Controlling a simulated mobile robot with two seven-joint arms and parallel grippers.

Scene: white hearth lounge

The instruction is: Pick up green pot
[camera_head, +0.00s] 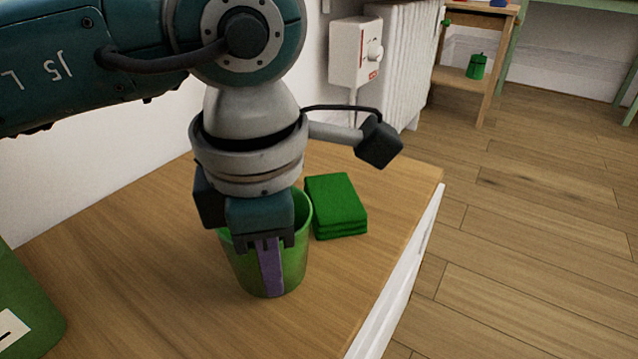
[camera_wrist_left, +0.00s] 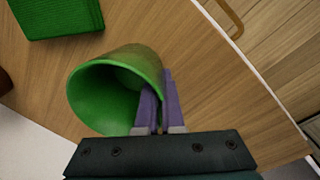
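The green pot (camera_head: 297,262) is an open, tapered vessel on the wooden cabinet top, and it looks upright. It also shows in the left wrist view (camera_wrist_left: 112,92), its dark opening facing the camera. My left gripper (camera_head: 268,268) is over the pot's near rim, pointing down. In the wrist view its two purple fingers (camera_wrist_left: 160,108) are close together, one inside the pot and one outside, with the wall pinched between them. I cannot tell whether the pot's base touches the wood. My right gripper is not in view.
Folded green cloths (camera_head: 337,205) lie just behind and right of the pot. A larger green container (camera_head: 28,285) with a white label stands at the front left. The wooden top (camera_head: 150,270) is clear between them. A radiator (camera_head: 400,60) stands behind, and open floor lies right.

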